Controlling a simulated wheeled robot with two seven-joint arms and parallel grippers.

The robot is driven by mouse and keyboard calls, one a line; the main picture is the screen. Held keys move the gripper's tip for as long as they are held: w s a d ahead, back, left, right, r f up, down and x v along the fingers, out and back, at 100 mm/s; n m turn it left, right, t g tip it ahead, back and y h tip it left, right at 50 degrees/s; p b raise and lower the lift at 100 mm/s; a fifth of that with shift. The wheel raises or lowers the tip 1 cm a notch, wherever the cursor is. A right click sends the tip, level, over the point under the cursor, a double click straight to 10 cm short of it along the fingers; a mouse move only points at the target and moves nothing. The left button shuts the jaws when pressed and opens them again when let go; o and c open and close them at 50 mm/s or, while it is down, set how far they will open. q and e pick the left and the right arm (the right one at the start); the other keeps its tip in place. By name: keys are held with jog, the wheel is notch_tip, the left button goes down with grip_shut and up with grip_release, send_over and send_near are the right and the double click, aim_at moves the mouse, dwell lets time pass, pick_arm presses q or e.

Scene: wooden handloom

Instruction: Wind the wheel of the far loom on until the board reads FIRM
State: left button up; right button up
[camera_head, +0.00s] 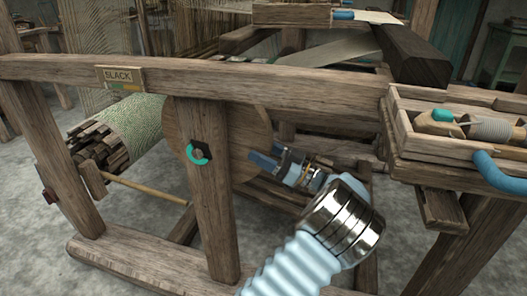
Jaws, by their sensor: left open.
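The small board (121,76) on the loom's top rail seems to read SLACK, with a coloured strip under the word. The wheel (238,135) is a round wooden disc behind the loom's front post, which hides part of it. A dark hub with a teal ring (198,152) shows on the post. My left gripper (262,161) is open, its blue fingertips in front of the right part of the wheel. I cannot tell whether they touch it. No thing shows between the fingers. My right gripper is not in view.
A roll of patterned cloth (135,125) lies at the left, above a thin wooden bar (147,190). A wooden tray (405,138) with a shuttle-like piece and a grey spool sits at the right, beside a blue curved handle (495,172). Posts and rails surround the wheel.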

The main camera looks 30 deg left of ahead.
aim_at(265, 140)
pick_arm(q)
grip_shut()
notch_tip(265, 140, up, 3)
jog(key=h, duration=0.2)
jog(key=shift+d+t+h+p, duration=0.15)
jog(key=shift+t+h+p, duration=0.15)
jog(key=shift+p, duration=0.1)
jog(key=shift+r+h, duration=0.25)
jog(key=shift+h, duration=0.05)
grip_release()
